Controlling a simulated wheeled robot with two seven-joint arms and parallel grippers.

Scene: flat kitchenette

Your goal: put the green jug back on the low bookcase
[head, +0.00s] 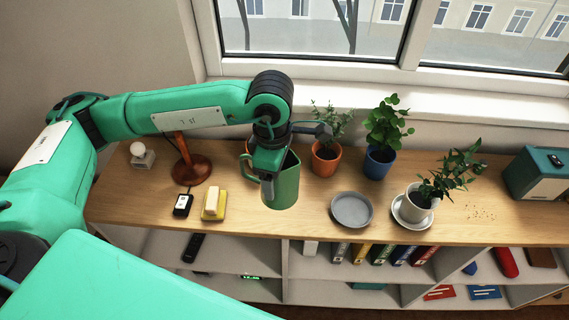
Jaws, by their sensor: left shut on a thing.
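The green jug (285,190) is upright, or nearly so, at the middle of the head view, over the wooden top of the low bookcase (300,222). My left gripper (268,165) comes down from above at the jug's left side and is shut on it, near its handle. The gripper hides part of the jug's rim and handle. I cannot tell whether the jug's base touches the wood or hangs just above it. My right gripper is not in view.
Left of the jug are a yellow butter dish (213,205), a small black device (183,205) and a brown lamp base (192,170). An orange plant pot (325,160) stands behind right, a grey plate (351,209) to the right. Bare wood lies between jug and plate.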

